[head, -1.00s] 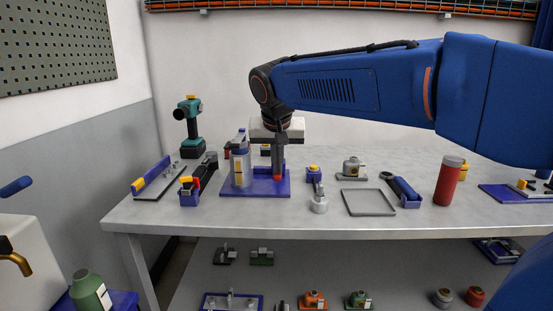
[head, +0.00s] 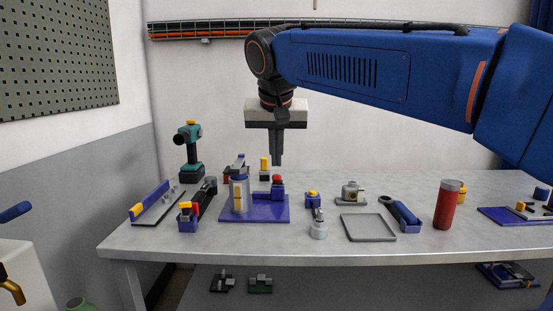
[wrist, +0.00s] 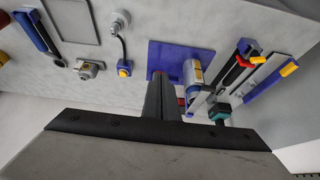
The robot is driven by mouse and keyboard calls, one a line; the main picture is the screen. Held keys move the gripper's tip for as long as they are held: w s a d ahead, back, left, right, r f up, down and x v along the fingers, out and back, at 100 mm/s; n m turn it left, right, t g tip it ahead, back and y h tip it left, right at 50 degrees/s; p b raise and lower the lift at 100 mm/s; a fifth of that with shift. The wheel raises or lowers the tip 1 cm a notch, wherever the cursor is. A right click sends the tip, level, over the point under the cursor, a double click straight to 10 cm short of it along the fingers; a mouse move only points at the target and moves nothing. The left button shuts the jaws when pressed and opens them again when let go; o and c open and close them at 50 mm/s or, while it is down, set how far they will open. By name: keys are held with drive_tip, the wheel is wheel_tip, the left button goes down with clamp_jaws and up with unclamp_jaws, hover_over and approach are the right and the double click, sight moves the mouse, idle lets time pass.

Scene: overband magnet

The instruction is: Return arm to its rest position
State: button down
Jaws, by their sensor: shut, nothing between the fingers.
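My blue arm reaches in from the right in the head view, and my gripper (head: 276,162) hangs from its end, pointing down. The fingers are shut and empty. The fingertips are in the air above the workbench (head: 290,245), in front of the white wall. Below them is a blue base plate (head: 252,213) with a silver cylinder (head: 239,195) and a small red-topped part (head: 277,181) on it. In the wrist view my shut fingers (wrist: 161,90) point toward the same blue plate (wrist: 165,58), which lies beyond the tips.
A teal drill (head: 190,150) stands at the back left of the bench. A red cylinder (head: 448,205), a grey tray frame (head: 368,239) and a blue-handled tool (head: 405,214) are at the right. A cable rail (head: 220,30) runs along the wall behind my arm.

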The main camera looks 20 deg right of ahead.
idle(0.4)
drive_tip(key=s+d+f+n+y, duration=0.1)
drive_tip(key=s+d+f, duration=0.3)
drive_tip(key=s+f, duration=0.8)
drive_tip(key=s+d+f+n, duration=0.2)
drive_tip(key=s+d+f, duration=0.3)
drive_tip(key=s+f, duration=0.7)
wheel_tip(320, 180, down, 6)
drive_tip(key=shift+s+d+r+n+g+y, duration=0.1)
drive_tip(key=shift+s+d+n+g+y, duration=0.05)
drive_tip(key=shift+s+n+g+y, duration=0.2)
drive_tip(key=shift+w, duration=0.1)
